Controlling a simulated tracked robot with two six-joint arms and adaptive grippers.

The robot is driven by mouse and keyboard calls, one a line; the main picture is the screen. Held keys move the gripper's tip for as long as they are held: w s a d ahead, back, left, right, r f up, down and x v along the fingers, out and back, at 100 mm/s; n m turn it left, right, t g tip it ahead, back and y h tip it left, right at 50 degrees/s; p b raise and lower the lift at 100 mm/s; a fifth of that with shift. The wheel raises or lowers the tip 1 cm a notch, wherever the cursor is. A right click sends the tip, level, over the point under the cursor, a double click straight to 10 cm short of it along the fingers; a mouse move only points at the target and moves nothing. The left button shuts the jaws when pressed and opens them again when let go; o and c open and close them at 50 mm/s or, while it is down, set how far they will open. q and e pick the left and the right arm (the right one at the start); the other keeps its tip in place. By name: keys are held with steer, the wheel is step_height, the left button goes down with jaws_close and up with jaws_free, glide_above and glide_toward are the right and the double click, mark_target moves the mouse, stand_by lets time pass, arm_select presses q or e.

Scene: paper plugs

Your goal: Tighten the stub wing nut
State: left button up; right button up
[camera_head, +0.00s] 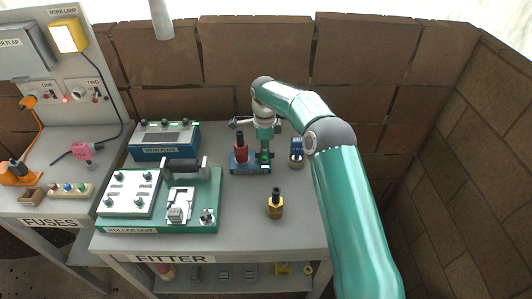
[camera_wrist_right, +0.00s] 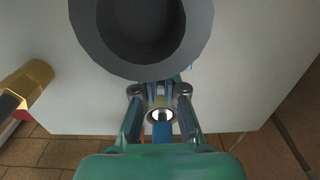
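My right gripper (camera_head: 264,155) points down over the blue base (camera_head: 238,169), beside a red post (camera_head: 241,152) with a black top. The post stands upright on that base. In the right wrist view, the gripper's fingers (camera_wrist_right: 160,98) stand on either side of a small metal ring (camera_wrist_right: 161,116) with a blue part (camera_wrist_right: 162,132) by it. I cannot tell whether they grip anything. No wing nut on a stub shows clearly; the gripper may hide it. A dark round tube (camera_wrist_right: 141,28) fills the top of the wrist view close to the camera. My left gripper is out of view.
A brass piece with a black stem (camera_head: 275,208) stands in front. A blue-topped piece (camera_head: 297,150) stands close right of the gripper. The green roller unit (camera_head: 150,222) and a blue box (camera_head: 165,150) occupy the left. Bare tabletop lies at front right.

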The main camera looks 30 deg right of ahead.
jaws_close()
steer(key=m, duration=0.3)
steer(key=shift+m, duration=0.3)
steer(key=shift+o, duration=2.3)
jaws_free()
steer(key=shift+r+p, duration=1.35)
steer(key=shift+r, duration=0.75)
